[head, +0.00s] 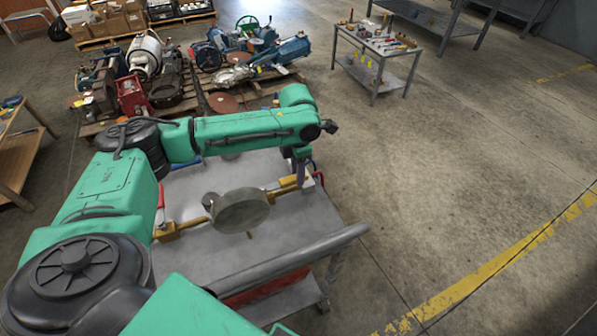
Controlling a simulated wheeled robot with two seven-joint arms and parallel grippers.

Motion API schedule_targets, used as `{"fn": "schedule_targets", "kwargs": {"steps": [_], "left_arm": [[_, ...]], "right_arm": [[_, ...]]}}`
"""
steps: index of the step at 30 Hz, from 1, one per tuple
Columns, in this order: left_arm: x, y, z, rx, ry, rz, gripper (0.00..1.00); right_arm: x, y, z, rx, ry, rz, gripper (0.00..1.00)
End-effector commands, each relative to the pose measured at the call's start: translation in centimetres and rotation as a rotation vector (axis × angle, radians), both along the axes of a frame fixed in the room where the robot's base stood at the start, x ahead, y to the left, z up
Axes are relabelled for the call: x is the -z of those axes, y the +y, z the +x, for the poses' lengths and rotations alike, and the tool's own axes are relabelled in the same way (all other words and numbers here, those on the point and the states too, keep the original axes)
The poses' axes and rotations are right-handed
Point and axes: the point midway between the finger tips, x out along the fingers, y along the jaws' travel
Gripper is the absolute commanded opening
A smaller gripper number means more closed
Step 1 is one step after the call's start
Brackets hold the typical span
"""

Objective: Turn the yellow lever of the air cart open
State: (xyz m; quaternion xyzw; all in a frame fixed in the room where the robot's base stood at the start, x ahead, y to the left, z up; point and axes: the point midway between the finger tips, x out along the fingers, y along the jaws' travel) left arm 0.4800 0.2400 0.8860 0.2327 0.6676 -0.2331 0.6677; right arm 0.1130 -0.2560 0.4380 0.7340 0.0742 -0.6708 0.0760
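The air cart (285,235) is a grey metal cart below my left arm, with a thick grey push bar along its near side. A round gauge-like disc (241,211) sits in a line of brass fittings on its top. The yellow lever (284,189) appears as a short yellow bar right of the disc. My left gripper (301,175) points down at the right end of this bar. Its fingers are small and dark, and I cannot tell whether they touch or grip the bar. My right gripper is not in view.
A red handle (160,196) and a brass fitting (167,232) are at the cart's left side. Pallets with machine parts (265,85) stand behind the cart. A small tool table (370,80) is farther back. The concrete floor at right is clear.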

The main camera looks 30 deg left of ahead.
Motion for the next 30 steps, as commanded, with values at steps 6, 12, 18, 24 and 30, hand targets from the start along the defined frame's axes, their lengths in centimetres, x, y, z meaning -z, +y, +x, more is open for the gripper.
{"fn": "schedule_targets", "kwargs": {"steps": [6, 12, 18, 24, 30], "left_arm": [[-0.1, -0.1, 0.0, 0.002, -0.001, -0.001, 0.6], [-0.1, 0.0, 0.0, 0.001, 0.0, 0.0, 0.6], [-3.1, 0.0, 0.1, 0.001, -0.004, 0.0, 0.6], [-9.2, -0.1, 0.1, 0.002, -0.007, -0.001, 0.6], [-13.6, -0.1, 0.1, 0.002, -0.003, -0.001, 0.6]], "right_arm": [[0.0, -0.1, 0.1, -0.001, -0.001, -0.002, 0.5], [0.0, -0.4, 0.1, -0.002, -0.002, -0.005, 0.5], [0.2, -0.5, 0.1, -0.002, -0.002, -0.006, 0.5], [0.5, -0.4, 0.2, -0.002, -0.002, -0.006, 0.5], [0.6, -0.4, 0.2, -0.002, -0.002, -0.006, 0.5]]}}
